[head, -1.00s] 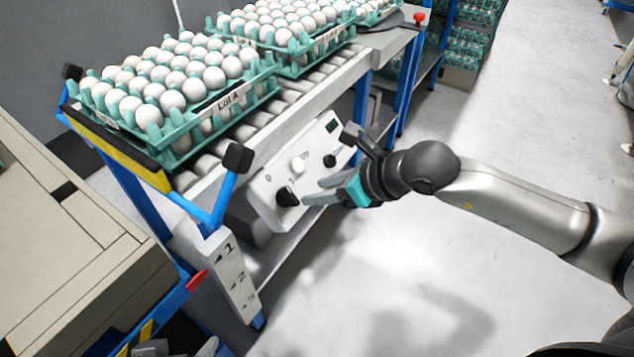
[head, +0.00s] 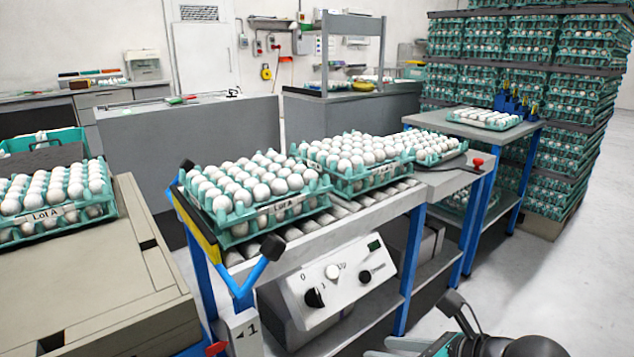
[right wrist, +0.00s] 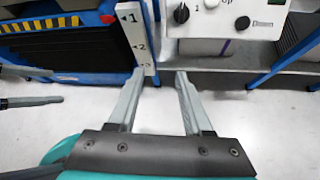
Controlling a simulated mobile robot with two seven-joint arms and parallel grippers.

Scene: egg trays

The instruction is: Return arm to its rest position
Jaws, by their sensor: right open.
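My right gripper (head: 408,347) shows at the bottom edge of the head view, partly cut off, to the right of the roller table's control box. The fingertips point towards the lower edge of the control box (right wrist: 222,22) and the numbered post (right wrist: 138,45); I cannot tell the exact gap. My left gripper is not seen in the head view.
Trays of white eggs stand on the roller table (head: 335,218). A beige machine (head: 95,275) with another egg tray is at the left. A tall egg stack (head: 590,90) stands at the back right. Pale floor (head: 530,285) is open at the right.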

